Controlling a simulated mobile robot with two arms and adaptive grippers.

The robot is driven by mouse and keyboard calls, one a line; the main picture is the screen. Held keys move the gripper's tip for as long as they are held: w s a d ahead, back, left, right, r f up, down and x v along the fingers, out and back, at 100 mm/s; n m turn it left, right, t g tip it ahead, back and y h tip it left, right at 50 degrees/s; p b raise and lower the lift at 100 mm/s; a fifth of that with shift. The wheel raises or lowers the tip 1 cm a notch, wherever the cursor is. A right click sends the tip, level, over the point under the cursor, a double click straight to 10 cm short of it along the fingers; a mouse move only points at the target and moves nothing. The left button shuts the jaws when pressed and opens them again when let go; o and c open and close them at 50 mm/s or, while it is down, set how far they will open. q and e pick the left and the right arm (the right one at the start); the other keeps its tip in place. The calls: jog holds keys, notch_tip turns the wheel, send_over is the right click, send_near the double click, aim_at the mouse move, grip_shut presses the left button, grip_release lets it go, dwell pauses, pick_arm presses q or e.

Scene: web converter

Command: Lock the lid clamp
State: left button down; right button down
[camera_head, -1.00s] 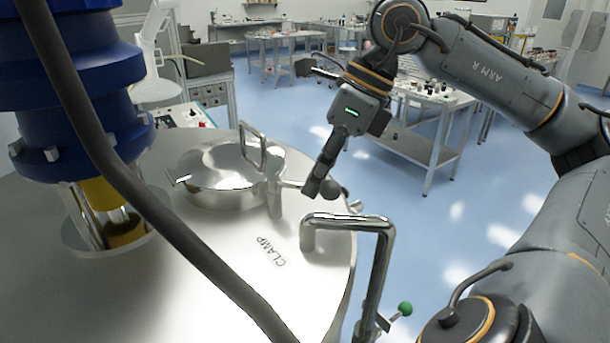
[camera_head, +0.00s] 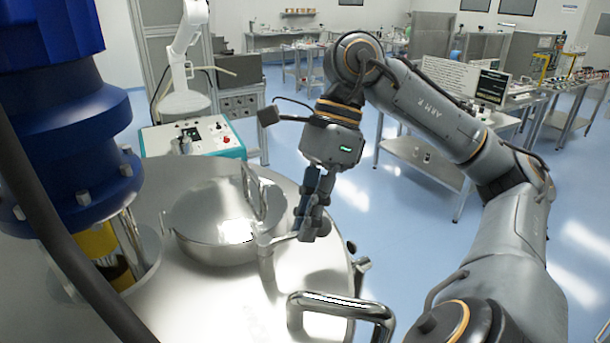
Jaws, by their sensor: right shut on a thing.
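The round steel lid (camera_head: 208,225) sits on top of the steel vessel, with an upright loop handle (camera_head: 250,190) at its right side. The lid clamp (camera_head: 266,252) stands at the lid's right front edge, and its lever (camera_head: 284,238) points right. My right gripper (camera_head: 308,228) points down and is shut on the outer end of this lever. The fingers hide the lever's ball knob. I cannot tell from this view whether the clamp is locked. My left gripper is out of view.
A bent steel pipe handle (camera_head: 340,304) rises in front of the clamp. A blue flanged column (camera_head: 65,95) and dark cable stand at the left. A control box (camera_head: 195,138) and white arm are behind the vessel. Benches stand beyond the blue floor.

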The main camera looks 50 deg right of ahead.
jog(key=shift+w+d+n+g+p, duration=0.1)
jog(key=shift+n+g+p, duration=0.2)
dwell(0.4)
jog(key=c, duration=1.4)
grip_release()
jog(key=shift+o, duration=0.2)
jog(key=shift+d, duration=0.25)
jog(key=shift+r, duration=0.1)
jog(key=v, duration=1.1)
jog(key=shift+d+r, duration=0.2)
jog(key=shift+r, duration=0.1)
jog(key=shift+f, duration=0.1)
